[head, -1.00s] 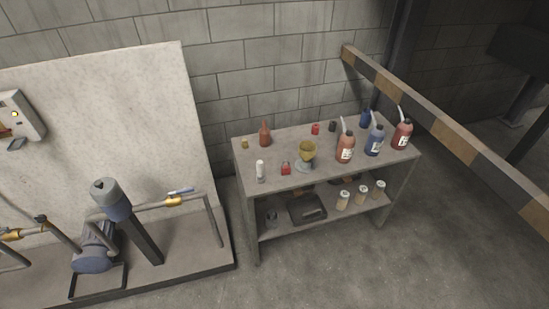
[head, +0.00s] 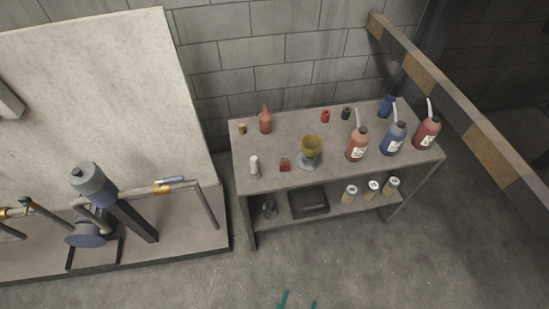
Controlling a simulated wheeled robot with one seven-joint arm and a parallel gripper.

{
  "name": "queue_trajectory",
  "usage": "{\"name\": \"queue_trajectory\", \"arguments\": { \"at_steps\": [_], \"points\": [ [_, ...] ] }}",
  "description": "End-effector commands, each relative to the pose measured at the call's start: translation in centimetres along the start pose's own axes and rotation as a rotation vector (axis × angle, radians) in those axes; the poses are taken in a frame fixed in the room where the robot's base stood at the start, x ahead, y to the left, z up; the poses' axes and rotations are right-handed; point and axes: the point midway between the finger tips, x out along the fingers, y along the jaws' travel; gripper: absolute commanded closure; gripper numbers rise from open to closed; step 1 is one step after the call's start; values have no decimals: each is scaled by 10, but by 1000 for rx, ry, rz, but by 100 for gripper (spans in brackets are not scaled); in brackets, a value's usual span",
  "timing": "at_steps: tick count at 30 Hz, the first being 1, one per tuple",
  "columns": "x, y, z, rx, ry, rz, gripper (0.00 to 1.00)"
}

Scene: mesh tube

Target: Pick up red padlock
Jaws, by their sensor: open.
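My gripper (head: 299,302) shows only as two teal fingertips at the bottom edge. They are apart, with nothing between them, over the floor in front of the table and well away from the padlock.
The tabletop also holds a white cylinder (head: 254,167), a yellow cup (head: 311,147), a red-brown bottle (head: 265,121) and pump bottles (head: 357,144) on the right. A striped barrier (head: 455,100) runs along the right. A pump with pipes (head: 95,185) stands left. The floor in front is clear.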

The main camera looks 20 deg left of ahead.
Motion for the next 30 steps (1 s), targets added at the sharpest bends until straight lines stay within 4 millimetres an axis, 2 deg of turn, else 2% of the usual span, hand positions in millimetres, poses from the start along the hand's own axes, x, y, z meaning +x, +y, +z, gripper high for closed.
{"name": "queue_trajectory", "arguments": {
  "at_steps": [9,14,20,24,30],
  "points": [
    [101,-11,28,-15,-54,-56,52],
    [157,-28,30,-28,-84,-115,52],
    [224,-53,18,-50,-115,-203,52],
    [268,-76,-2,-73,-129,-281,52],
    [316,-110,-37,-116,-138,-397,52]
  ]
}}
